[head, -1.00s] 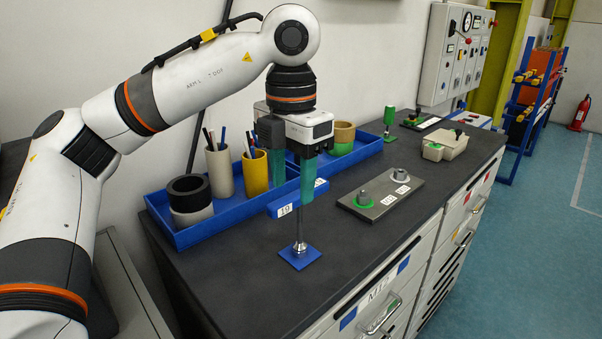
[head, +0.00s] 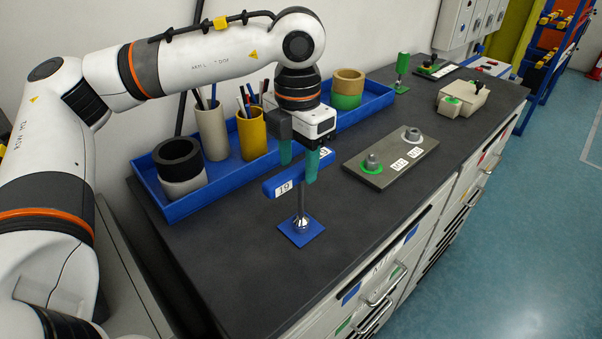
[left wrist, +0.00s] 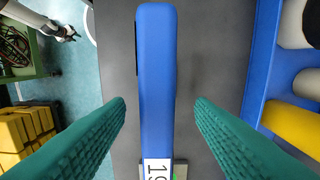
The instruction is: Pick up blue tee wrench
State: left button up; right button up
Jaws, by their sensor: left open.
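The blue tee wrench (head: 286,184) stands upright on a small blue square base (head: 313,236) on the dark bench top. Its blue bar handle is labelled 19, and its metal shaft (head: 299,206) runs down to the base. My left gripper (head: 299,171) is above it, pointing down, with its green fingers apart on either side of the handle. In the left wrist view the handle (left wrist: 157,75) lies between the open fingers (left wrist: 160,101), with a gap on both sides. My right gripper is not in view.
Behind the wrench, a blue tray (head: 213,196) holds cups and rings, including a yellow cup (head: 252,138). To the right lie a grey plate (head: 392,171) with two fittings and a beige block (head: 472,95). The bench front has drawers with handles.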

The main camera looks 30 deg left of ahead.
aim_at(301, 199)
pick_arm(q)
notch_tip(301, 199, down, 4)
jog(key=shift+w+d+r+p, duration=0.15)
jog(key=shift+r+p, duration=0.1)
jog(key=shift+p, duration=0.5)
jog(key=shift+f, duration=0.4)
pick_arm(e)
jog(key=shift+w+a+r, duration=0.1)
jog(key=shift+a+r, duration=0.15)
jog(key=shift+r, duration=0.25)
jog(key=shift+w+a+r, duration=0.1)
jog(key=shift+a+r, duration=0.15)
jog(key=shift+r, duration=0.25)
pick_arm(q)
jog(key=shift+c, duration=0.3)
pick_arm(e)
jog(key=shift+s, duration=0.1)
pick_arm(q)
grip_shut()
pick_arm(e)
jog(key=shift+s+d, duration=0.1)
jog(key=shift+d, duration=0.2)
